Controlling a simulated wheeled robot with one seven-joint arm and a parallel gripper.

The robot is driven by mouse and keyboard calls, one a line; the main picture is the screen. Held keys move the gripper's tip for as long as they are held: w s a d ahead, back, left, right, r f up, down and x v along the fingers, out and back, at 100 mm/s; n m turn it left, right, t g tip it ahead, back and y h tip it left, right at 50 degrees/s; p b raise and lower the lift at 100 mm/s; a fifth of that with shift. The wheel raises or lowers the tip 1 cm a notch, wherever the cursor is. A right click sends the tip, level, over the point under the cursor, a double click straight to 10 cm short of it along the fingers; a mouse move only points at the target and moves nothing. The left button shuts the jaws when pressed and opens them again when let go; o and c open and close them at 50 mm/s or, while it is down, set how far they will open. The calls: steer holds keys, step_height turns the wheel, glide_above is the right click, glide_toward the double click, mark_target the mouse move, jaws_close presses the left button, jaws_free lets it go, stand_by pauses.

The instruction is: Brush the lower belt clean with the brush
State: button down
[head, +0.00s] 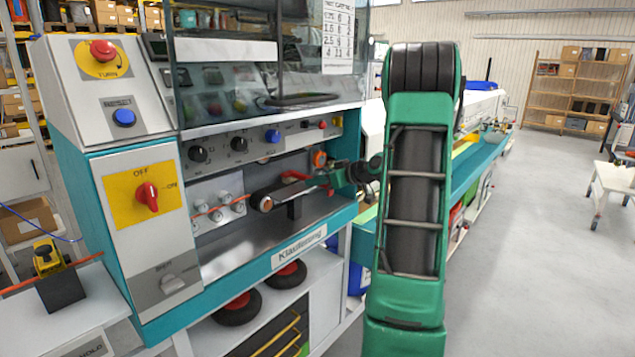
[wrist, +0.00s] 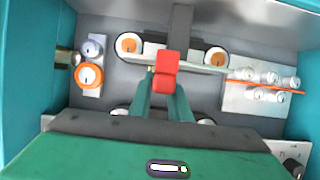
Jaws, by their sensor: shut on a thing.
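The lower belt is a short dark belt (head: 288,190) on a post inside the machine bay, with a pale roller at its near end. In the wrist view, the lower belt (wrist: 187,63) runs between two rollers with orange-brown centres. My gripper (head: 328,180) reaches into the bay from the right. In the wrist view my gripper (wrist: 165,92) is shut on the red brush (wrist: 165,75), which overlaps the middle of the belt. The brush also shows as a red shape (head: 293,175) just above the belt. Its bristles are hidden, so contact is unclear.
A roller cluster with an orange cable (head: 217,208) is left of the belt. An orange-ringed wheel (wrist: 88,75) is on the belt's other side. The control panel (head: 245,142) and glass cover overhang the bay. The bay floor (head: 265,240) in front is clear.

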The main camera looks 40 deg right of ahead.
steer(key=a, duration=0.9)
steer(key=shift+s, duration=0.35)
stand_by(0.5)
steer(key=shift+f, duration=0.1)
step_height(320, 180, up, 3)
steer(key=shift+f, duration=0.2)
stand_by(0.4)
